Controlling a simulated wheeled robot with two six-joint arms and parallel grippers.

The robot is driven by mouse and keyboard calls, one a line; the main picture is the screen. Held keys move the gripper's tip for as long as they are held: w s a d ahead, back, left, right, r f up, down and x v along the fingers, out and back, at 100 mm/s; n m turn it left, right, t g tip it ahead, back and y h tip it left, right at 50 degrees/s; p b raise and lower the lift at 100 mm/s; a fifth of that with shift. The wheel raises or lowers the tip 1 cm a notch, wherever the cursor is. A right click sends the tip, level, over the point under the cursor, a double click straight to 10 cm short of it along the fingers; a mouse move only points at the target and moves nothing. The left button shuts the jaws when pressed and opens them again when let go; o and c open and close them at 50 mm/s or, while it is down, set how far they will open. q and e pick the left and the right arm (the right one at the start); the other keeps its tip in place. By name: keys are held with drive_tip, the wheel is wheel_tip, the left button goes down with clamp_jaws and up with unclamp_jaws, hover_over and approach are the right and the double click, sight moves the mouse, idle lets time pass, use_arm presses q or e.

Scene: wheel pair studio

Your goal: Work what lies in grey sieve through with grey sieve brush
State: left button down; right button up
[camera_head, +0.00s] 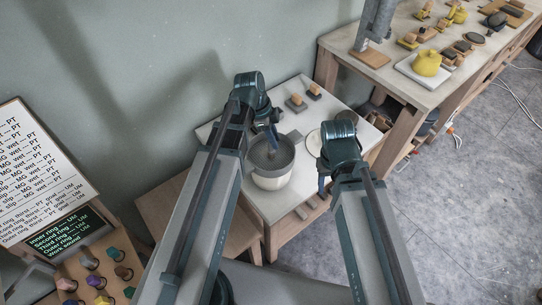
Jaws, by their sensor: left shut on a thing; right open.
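The grey sieve (288,158) is a round grey vessel that sits on a cream bowl (272,183) on the white table, in the middle of the head view. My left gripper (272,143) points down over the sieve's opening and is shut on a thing. That thing is mostly hidden by the gripper and too small to make out; I cannot tell surely that it is the grey sieve brush. What lies in the sieve cannot be made out. My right gripper (323,183) is open, to the right of the bowl near the table's right side.
Small wood-and-grey blocks (296,102) lie behind the sieve. A pale round disc (313,143) lies to its right, partly behind my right arm. A longer table (400,85) with a yellow pot (427,63) stands at back right. A lettered board (38,165) stands at left.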

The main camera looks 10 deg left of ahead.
use_arm(q)
drive_tip(key=shift+w+a, duration=1.4)
drive_tip(key=shift+a, duration=0.3)
drive_tip(key=shift+w+a, duration=0.5)
drive_tip(key=shift+a, duration=0.1)
drive_tip(key=shift+r+p, duration=1.05)
wheel_tip(320, 180, up, 4)
drive_tip(key=p, duration=0.4)
